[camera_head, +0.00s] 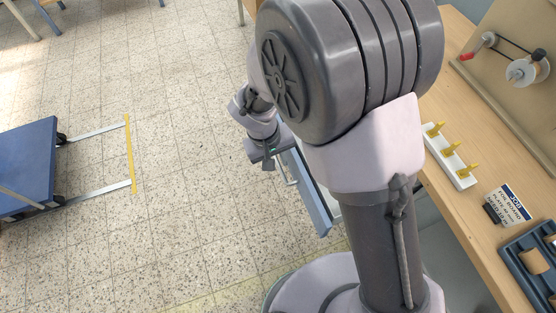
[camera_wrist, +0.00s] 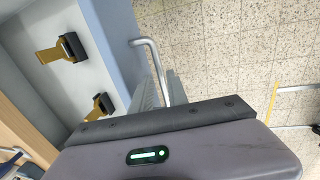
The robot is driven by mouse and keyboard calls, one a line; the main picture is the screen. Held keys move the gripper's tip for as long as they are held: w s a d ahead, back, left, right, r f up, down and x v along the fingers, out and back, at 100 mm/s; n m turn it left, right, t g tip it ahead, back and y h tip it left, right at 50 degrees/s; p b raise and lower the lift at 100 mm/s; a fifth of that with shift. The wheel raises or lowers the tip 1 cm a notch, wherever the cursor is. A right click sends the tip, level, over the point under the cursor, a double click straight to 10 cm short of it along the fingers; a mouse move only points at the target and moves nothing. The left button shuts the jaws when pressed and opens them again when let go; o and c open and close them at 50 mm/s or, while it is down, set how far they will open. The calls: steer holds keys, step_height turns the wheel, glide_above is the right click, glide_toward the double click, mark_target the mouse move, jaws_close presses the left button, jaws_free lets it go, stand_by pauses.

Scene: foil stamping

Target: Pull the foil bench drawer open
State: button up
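The foil bench drawer stands out from the bench, its blue front (camera_head: 309,194) clear of the bench in the head view. In the wrist view the blue front (camera_wrist: 117,38) and the pale drawer interior (camera_wrist: 92,75) show. The metal bar handle (camera_wrist: 157,62) runs from the front down between my ribbed grey fingers. The handle also shows in the head view (camera_head: 291,181). My gripper (camera_wrist: 163,92) has one finger on each side of the handle, seemingly against it; the fingertips are partly hidden. In the head view my gripper (camera_head: 270,162) is small beside the drawer front.
Inside the drawer are two black holders with gold-brown pieces (camera_wrist: 72,47) (camera_wrist: 103,104). On the bench (camera_head: 455,205) are a white block with yellow pegs (camera_head: 450,156), a job sign (camera_head: 510,205) and a dark tray (camera_head: 530,262). A blue cart (camera_head: 28,165) stands left; tiled floor between is clear.

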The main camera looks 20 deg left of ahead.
step_height(320, 180, up, 16)
steer(key=s+a+p, duration=0.1)
steer(key=a+p, duration=0.1)
steer(key=p, duration=0.3)
steer(key=shift+s+a+p, duration=0.2)
steer(key=shift+s+p, duration=0.15)
steer(key=shift+s, duration=0.05)
steer(key=shift+f, duration=0.15)
steer(key=w+d+r+m+y, duration=0.1)
steer(key=d+r+m, duration=0.2)
steer(key=d+r, duration=0.4)
steer(key=s+d+r+m+t+y, duration=0.1)
steer(key=s+d+r+m, duration=0.1)
steer(key=d, duration=0.3)
steer(key=s+d+r+m+t+y+b, duration=0.1)
steer(key=s+d+r+m+t, duration=0.1)
steer(key=s+d+r+m, duration=0.1)
steer(key=s+d+r+m+t+b, duration=0.1)
steer(key=s+d+r+m, duration=0.1)
steer(key=d, duration=0.6)
steer(key=s+m, duration=0.1)
steer(key=s, duration=0.1)
steer(key=shift+s+r+t+y, duration=0.3)
steer(key=shift+s+r+y, duration=0.05)
steer(key=shift+s+y, duration=0.05)
